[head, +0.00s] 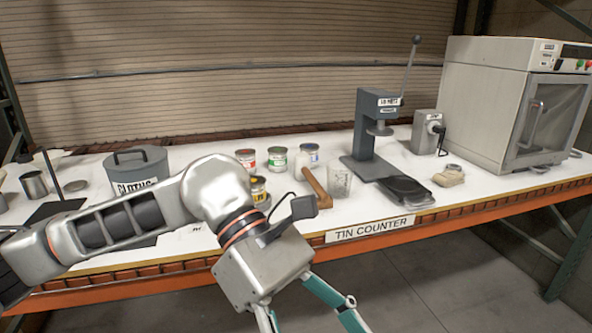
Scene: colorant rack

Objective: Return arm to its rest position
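My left arm comes in from the left over the front of the counter (460,195). Its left gripper (318,322) points down past the counter's front edge, over the floor. Its teal finger links spread apart, and I see nothing between them. The fingertips are cut off by the bottom edge of the picture. My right gripper is not in view.
The counter holds a grey cloths bin (136,168), several small paint tins (277,160), a wooden-handled tool (315,187), a clear cup (339,181), a lever press (366,130) and a large oven-like machine (490,95). Floor (440,290) in front is clear.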

